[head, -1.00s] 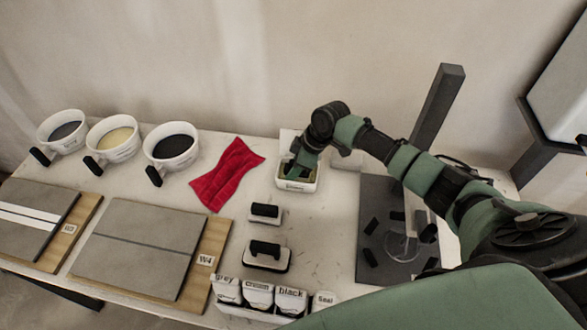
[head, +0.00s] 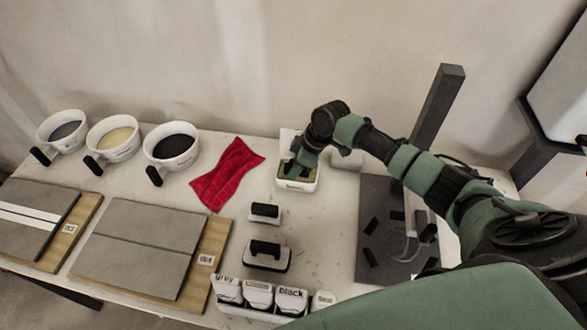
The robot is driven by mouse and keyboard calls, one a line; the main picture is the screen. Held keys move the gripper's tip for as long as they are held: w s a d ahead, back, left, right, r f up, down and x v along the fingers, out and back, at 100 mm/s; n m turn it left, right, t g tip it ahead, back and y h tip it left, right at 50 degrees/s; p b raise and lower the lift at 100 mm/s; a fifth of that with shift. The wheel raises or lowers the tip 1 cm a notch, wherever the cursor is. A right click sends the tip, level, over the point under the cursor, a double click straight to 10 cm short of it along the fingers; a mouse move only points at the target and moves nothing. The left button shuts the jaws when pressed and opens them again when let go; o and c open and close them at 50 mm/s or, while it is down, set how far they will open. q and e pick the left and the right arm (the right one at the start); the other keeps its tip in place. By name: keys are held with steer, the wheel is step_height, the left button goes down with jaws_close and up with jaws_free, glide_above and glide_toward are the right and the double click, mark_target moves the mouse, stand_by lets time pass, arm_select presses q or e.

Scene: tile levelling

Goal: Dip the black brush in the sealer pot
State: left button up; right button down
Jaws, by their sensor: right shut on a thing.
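A white tub (head: 297,186) with a yellowish inside stands near the back of the bench; I take it for the sealer pot, but its label is unreadable. My right gripper (head: 294,172) points down into its opening. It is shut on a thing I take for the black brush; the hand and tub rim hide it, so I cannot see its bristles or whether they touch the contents. A small white container (head: 323,300), marked "Seal" in the earlier frame, stands at the front beside labelled packs. My left gripper is out of view.
A red cloth (head: 227,174) lies left of the tub. Three handled bowls (head: 172,148) stand at the back left. Two black-handled tools (head: 266,254) lie in front of the tub. Tile panels (head: 137,246) fill the left; a dark board (head: 375,225) with a post lies right.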

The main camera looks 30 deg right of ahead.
step_height(320, 180, up, 12)
steer(key=p, duration=1)
steer(key=shift+p, duration=0.4)
